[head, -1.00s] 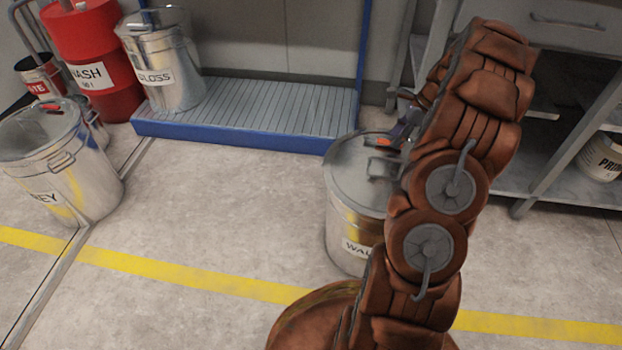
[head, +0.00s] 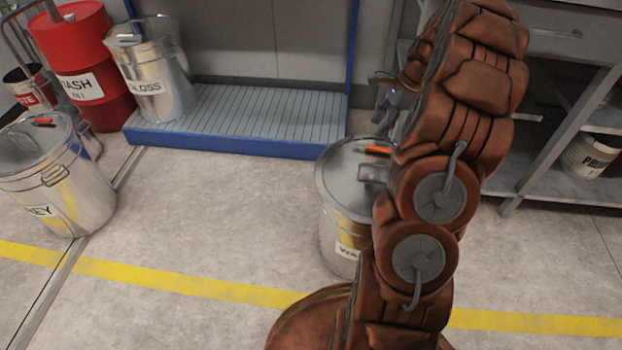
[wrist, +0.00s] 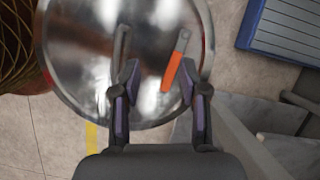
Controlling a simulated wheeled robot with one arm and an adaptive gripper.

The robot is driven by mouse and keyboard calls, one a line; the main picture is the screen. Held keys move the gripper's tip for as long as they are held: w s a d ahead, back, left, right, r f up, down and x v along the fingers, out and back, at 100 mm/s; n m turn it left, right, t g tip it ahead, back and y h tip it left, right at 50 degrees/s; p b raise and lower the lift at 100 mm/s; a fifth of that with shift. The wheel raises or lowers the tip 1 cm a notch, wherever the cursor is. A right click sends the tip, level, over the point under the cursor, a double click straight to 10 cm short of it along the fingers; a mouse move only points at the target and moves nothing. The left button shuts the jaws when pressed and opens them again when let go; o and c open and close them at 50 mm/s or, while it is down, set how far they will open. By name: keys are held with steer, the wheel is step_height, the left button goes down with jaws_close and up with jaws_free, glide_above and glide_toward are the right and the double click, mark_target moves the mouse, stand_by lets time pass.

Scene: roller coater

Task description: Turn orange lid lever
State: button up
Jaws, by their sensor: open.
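The orange lid lever (head: 378,150) lies on the grey metal lid (head: 343,170) of a silver pail (head: 336,231) with a partly hidden label. My arm covers the pail's right side. My gripper (head: 385,108) is open and empty, above and behind the lever in the head view. In the wrist view the round shiny lid (wrist: 80,75) lies below my gripper (wrist: 160,80). The orange lever (wrist: 176,58) appears between the two fingers, closer to the right one, and slants slightly. A grey lid handle (wrist: 121,45) shows near the left finger.
A second silver pail (head: 60,190) with a red-orange lever stands at left. A red drum (head: 75,45), a GLOSS pail (head: 155,85) and a blue-edged platform (head: 240,140) are behind. Grey shelving (head: 545,175) stands at right. The floor between the pails is clear.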

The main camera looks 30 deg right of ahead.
steer(key=s+a+r+n+g, duration=0.1)
steer(key=a+r+n, duration=0.15)
steer(key=a, duration=0.55)
steer(key=s+a+r+n+g, duration=0.15)
steer(key=a+n, duration=0.25)
steer(key=a, duration=0.4)
steer(key=s+a+r+n+g+h, duration=0.1)
steer(key=s+a+r+n, duration=0.1)
steer(key=s+a+n, duration=0.6)
steer(key=shift+s+a+g, duration=0.35)
steer(key=shift+s+a, duration=0.8)
steer(key=shift+a, duration=1.3)
steer(key=shift+c, duration=0.2)
